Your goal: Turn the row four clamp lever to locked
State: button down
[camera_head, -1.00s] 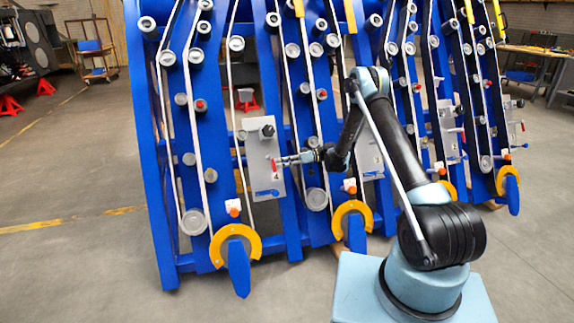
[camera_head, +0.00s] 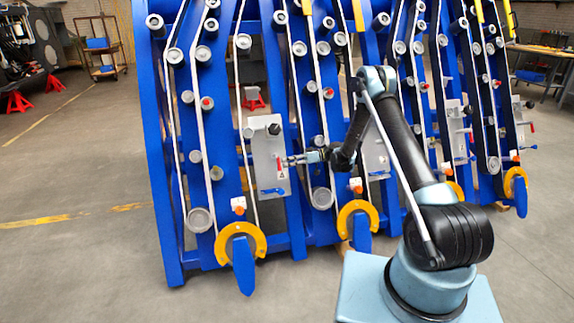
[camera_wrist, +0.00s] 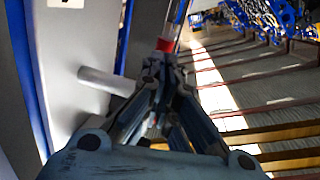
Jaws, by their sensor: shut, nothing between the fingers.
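A light grey plate (camera_head: 264,178) on the blue frame carries a small red-handled lever (camera_head: 280,169), a black knob (camera_head: 274,129) and a blue handle (camera_head: 274,191) at its lower edge. My gripper (camera_head: 286,161) is at the plate's right side, close to the red-handled lever. In the wrist view my gripper (camera_wrist: 163,72) is shut and empty, with its fingertips just below a red band (camera_wrist: 165,45) on a rod. Whether they touch it is unclear. The plate (camera_wrist: 85,45) fills the left, with a grey peg (camera_wrist: 105,80) sticking out. I cannot read any row label.
Similar plates (camera_head: 375,158) stand farther right. Open concrete floor (camera_head: 80,240) lies to the left; a cart (camera_head: 102,45) stands behind.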

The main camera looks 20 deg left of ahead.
jog(key=f+v, duration=0.1)
jog(key=v, duration=1.2)
jog(key=s+d+r+m+t+h, duration=0.2)
jog(key=d+r+m, duration=0.15)
jog(key=r, duration=0.45)
jog(key=s+d+r+m+t+h, duration=0.1)
jog(key=s+d+r+m, duration=0.1)
jog(key=d+r, duration=0.5)
jog(key=s+d+r+m+t+h, duration=0.3)
jog(key=s+d+r+m+h, duration=0.1)
jog(key=s+d+r, duration=0.55)
jog(key=s+d+m+t+h, duration=0.1)
jog(key=s+d+m+h, duration=0.1)
jog(key=s+d, duration=0.5)
jog(key=s+d+m+t+h, duration=0.1)
jog(key=s+d+m+h, duration=0.15)
jog(key=s, duration=0.85)
jog(key=s+d+f+m+h, duration=0.1)
jog(key=s+d+f, duration=0.3)
jog(key=s, duration=0.3)
jog(key=s+d+f+m+h, duration=0.1)
jog(key=s+d+f+h, duration=0.1)
jog(key=s+d, duration=0.5)
jog(key=shift+s+f+m+t, duration=0.25)
jog(key=shift+f+m+t, duration=0.15)
jog(key=shift+f, duration=0.45)
